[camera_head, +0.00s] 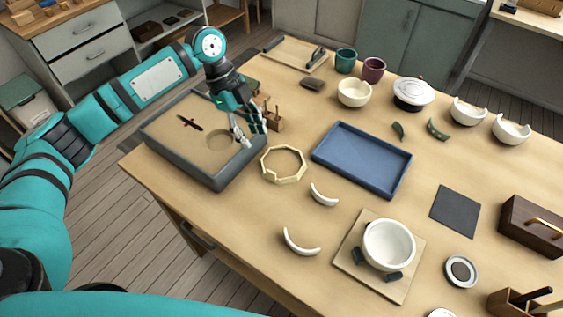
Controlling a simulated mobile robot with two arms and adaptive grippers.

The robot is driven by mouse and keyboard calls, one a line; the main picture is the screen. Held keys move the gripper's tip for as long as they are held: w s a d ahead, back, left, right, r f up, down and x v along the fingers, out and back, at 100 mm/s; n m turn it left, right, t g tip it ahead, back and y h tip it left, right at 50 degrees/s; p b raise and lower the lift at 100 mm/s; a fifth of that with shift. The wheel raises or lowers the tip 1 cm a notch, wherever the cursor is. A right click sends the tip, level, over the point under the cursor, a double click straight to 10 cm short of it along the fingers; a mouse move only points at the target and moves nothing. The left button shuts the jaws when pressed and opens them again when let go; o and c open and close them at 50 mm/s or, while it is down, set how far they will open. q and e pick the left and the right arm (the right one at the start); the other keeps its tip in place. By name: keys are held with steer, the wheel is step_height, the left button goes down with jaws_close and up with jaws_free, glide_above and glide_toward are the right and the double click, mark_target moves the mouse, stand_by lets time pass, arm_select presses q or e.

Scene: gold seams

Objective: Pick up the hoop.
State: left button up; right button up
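The hoop (283,178) is a pale, many-sided ring with a small gap or clasp at its lower left. It lies flat on the wooden table, just right of the grey-walled sand tray. My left gripper (253,137) points down by the tray's right wall, up and left of the hoop and apart from it. Its two fingers are spread, with nothing seen between them. My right gripper is out of view.
The sand tray (213,181) holds a dark red-brown tool. A wooden tool block (273,122) stands close behind the gripper. A blue tray (361,182) lies to the right. Curved white shards (323,195) lie below the hoop. A white bowl (389,243) stands on a board.

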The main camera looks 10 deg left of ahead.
arm_select(q)
glide_toward(271, 171)
step_height(271, 171, down, 2)
steer(key=x, duration=0.1)
steer(key=p+x, duration=0.1)
steer(key=x, duration=0.1)
steer(key=shift+s+d+f, duration=0.1)
steer(key=shift+s+d, duration=0.1)
steer(key=shift+d, duration=0.2)
steer(key=p+x, duration=0.2)
steer(key=x, duration=0.2)
steer(key=shift+d+f, duration=0.1)
steer(key=shift+f, duration=0.1)
steer(key=shift+d+f, duration=0.1)
steer(key=shift+f, duration=0.15)
jaws_close()
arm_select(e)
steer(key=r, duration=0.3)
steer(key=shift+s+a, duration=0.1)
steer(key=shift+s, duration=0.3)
